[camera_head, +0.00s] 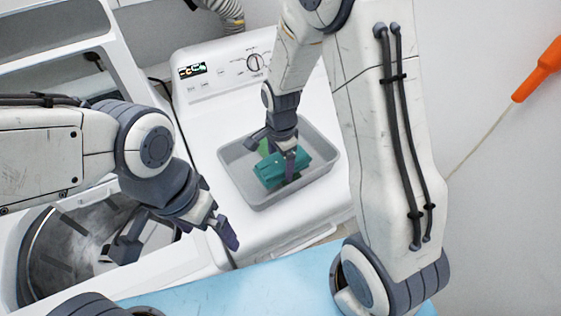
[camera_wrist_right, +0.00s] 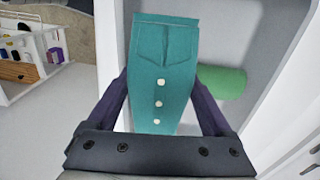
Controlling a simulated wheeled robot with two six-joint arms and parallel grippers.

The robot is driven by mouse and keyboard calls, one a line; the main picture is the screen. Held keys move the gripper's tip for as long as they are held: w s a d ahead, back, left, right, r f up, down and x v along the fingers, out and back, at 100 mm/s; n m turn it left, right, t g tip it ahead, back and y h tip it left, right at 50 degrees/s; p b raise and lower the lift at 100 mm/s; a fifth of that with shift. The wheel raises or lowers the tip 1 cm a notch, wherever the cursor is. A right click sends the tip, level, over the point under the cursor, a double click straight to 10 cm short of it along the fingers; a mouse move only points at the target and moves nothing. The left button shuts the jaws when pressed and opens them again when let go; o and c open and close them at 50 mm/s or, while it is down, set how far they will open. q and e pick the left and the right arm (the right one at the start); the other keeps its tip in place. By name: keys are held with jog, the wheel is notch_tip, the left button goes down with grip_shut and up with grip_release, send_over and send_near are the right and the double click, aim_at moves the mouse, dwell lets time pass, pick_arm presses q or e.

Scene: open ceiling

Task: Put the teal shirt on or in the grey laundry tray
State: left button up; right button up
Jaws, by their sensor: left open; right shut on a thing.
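The teal shirt (camera_head: 270,172), folded with pale buttons, is in the grey laundry tray (camera_head: 327,171) on the white machine in the head view. My right gripper (camera_head: 289,165) reaches down into the tray and is shut on the shirt. In the right wrist view the shirt (camera_wrist_right: 165,75) lies between the two fingers, and the tray (camera_wrist_right: 262,30) shows behind it. Whether the shirt touches the tray floor is hard to tell. My left gripper (camera_head: 180,243) is open and empty, in front of the open drum at the left.
A green item (camera_wrist_right: 222,82) lies in the tray beside the shirt. The white machine (camera_head: 205,140) has a raised control panel at its back. An open washer drum (camera_head: 75,250) is at the left, and a light blue surface (camera_head: 270,285) is in front.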

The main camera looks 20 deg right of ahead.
aim_at(281, 160)
jog(key=shift+f, duration=0.1)
jog(key=shift+f+b, duration=0.45)
jog(key=shift+f, duration=0.05)
jog(key=o, duration=1.4)
jog(key=shift+r+p, duration=0.45)
jog(key=shift+r, duration=0.15)
notch_tip(281, 160, up, 12)
jog(key=b, duration=0.1)
jog(key=shift+b, duration=0.35)
jog(key=shift+f, duration=0.1)
